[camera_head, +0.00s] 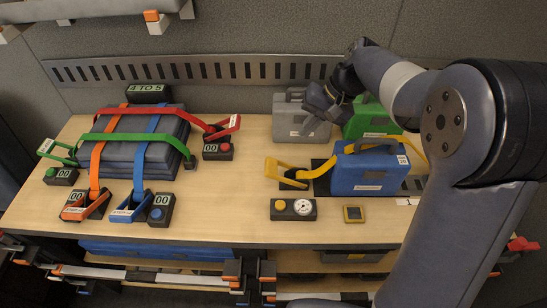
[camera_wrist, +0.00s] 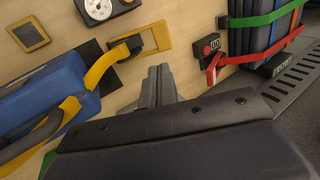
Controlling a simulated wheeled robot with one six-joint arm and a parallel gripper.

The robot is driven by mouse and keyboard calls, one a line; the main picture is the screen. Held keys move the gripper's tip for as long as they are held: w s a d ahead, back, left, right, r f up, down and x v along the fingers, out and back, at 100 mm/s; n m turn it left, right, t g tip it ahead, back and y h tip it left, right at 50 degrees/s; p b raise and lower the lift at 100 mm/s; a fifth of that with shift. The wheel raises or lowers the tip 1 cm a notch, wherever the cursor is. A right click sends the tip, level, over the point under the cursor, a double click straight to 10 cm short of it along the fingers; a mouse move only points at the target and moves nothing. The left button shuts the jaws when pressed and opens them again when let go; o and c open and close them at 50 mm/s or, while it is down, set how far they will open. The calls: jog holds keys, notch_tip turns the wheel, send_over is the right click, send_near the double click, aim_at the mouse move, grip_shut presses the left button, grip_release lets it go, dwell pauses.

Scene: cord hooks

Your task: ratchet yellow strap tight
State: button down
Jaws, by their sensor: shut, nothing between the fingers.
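The yellow strap (camera_head: 414,148) runs over the blue case (camera_head: 368,173) and links to the yellow ratchet (camera_head: 288,173) at the case's left. The ratchet has a frame-like yellow handle; how far it is tilted is hard to tell. The wrist view shows the yellow ratchet (camera_wrist: 153,42), the strap (camera_wrist: 98,72) and part of the blue case (camera_wrist: 50,105). My gripper (camera_head: 322,108) is shut and empty, in front of the grey case and above and behind the ratchet. In the wrist view my fingers (camera_wrist: 160,78) are close together, apart from the ratchet in the picture.
A gauge box (camera_head: 293,209) and a small yellow meter (camera_head: 353,213) lie at the front. Grey (camera_head: 298,117) and green (camera_head: 372,118) cases stand behind. A dark stack (camera_head: 135,150) on the left has red, green, orange and blue straps with ratchets. Bare table (camera_head: 235,190) lies between.

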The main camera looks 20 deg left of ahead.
aim_at(271, 165)
jog(key=shift+w+a+f, duration=0.3)
jog(key=shift+w+a, duration=0.1)
jog(key=shift+a, duration=0.15)
jog(key=p+x, duration=0.2)
jog(key=x, duration=1.2)
jog(key=shift+s+a, duration=0.1)
jog(key=shift+a, duration=0.05)
